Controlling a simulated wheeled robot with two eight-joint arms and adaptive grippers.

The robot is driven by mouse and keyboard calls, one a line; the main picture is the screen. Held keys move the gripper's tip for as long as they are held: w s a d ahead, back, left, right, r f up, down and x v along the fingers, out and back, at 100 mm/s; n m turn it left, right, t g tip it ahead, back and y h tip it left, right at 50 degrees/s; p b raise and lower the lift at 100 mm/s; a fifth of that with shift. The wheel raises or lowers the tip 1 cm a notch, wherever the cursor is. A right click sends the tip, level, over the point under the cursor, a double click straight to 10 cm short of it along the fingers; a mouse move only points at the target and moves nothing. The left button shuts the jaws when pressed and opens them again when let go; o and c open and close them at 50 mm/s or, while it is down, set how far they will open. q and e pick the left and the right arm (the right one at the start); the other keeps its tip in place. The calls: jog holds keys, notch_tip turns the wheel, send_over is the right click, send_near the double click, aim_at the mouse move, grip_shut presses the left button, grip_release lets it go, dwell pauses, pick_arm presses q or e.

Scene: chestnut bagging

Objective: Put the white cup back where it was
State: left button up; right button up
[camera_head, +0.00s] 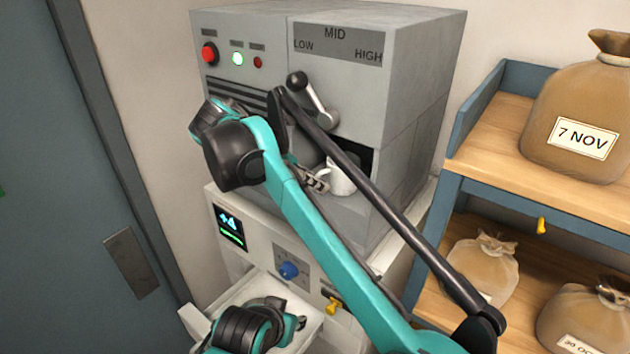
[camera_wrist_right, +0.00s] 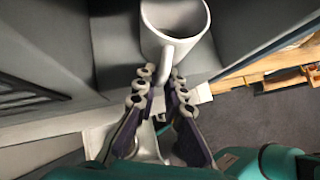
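The white cup (camera_head: 340,179) is upright in the dark recess at the front of the grey machine (camera_head: 409,83). In the right wrist view, the cup (camera_wrist_right: 176,28) shows its open, empty-looking mouth, with its handle towards my gripper. My right gripper (camera_head: 316,181) reaches in from the left of the cup. In the right wrist view its fingertips (camera_wrist_right: 163,80) are close together on both sides of the handle and appear shut on it. Whether the cup's base touches the recess floor is hard to tell. My left gripper does not show.
A lever (camera_head: 314,100) sticks out above the recess, beside my arm. On the right, a wooden shelf (camera_head: 497,139) holds several sacks.

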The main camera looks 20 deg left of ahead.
jog(key=o, duration=0.3)
jog(key=shift+w+d, duration=0.1)
jog(key=shift+w, duration=0.05)
jog(key=shift+r, duration=0.2)
jog(key=p+v, duration=0.2)
jog(key=v, duration=1)
jog(key=shift+p, duration=0.3)
